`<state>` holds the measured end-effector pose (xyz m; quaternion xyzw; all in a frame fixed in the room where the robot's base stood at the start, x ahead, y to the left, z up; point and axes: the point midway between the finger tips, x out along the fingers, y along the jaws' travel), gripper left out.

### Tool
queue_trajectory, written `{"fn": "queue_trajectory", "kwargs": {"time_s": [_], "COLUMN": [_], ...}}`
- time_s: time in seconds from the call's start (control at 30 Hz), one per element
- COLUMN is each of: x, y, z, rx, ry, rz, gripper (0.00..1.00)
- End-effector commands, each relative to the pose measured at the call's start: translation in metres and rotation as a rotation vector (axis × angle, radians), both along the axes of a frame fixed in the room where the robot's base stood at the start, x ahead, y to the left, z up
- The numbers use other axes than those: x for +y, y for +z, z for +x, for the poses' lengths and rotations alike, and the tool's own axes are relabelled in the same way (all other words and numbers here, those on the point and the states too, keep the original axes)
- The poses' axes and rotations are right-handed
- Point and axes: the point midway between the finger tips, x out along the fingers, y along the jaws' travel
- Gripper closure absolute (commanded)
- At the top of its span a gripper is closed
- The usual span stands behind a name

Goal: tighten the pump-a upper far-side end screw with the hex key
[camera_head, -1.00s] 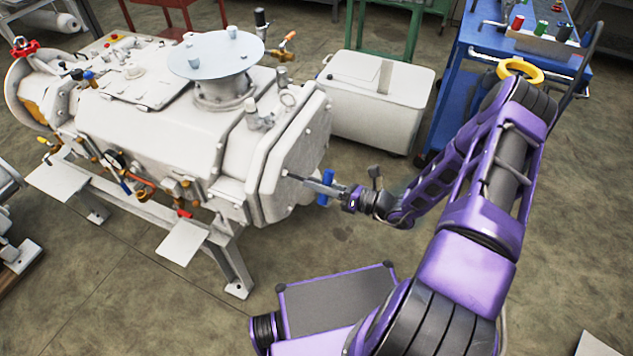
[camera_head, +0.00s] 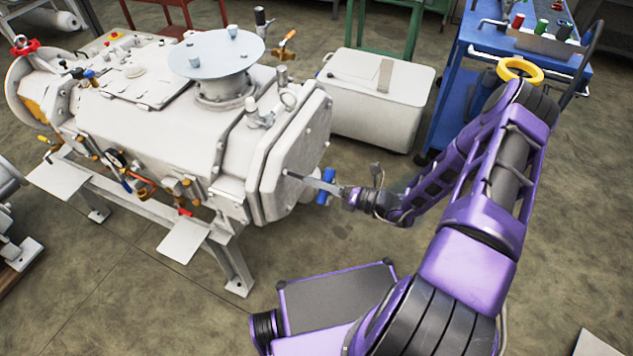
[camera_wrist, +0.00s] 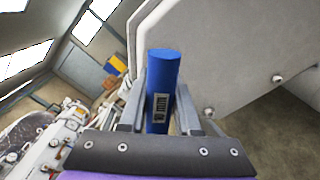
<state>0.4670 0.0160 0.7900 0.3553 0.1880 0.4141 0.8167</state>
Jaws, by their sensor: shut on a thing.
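Pump-a (camera_head: 160,110) is the large pale machine on a stand, with an end plate (camera_head: 298,150) facing my arm. My gripper (camera_head: 327,185) is shut on the hex key's blue handle (camera_head: 326,193). The handle also shows upright between the fingers in the wrist view (camera_wrist: 162,85). A thin dark shaft runs from the grip to the plate's left part, its tip at or very near the plate; I cannot tell whether it sits in a screw. Two screw heads (camera_wrist: 277,78) (camera_wrist: 208,112) show on the plate in the wrist view. The key's tip is hidden there.
A white lidded bin (camera_head: 375,105) stands behind the pump's end. A blue cart (camera_head: 520,50) with spools and a yellow ring (camera_head: 520,69) is at the upper right. The floor below the end plate is clear.

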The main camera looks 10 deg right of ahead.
Motion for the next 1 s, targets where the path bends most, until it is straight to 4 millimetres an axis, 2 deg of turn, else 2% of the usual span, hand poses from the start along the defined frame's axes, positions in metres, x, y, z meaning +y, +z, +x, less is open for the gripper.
{"fn": "queue_trajectory", "kwargs": {"time_s": [0.47,1.0], "x": [0.001,-0.026], "y": [0.002,0.001], "z": [0.0,-0.019], "rx": [-0.017,-0.014], "ry": [0.003,-0.001], "rz": [-0.005,-0.009], "gripper": [1.0,1.0]}}
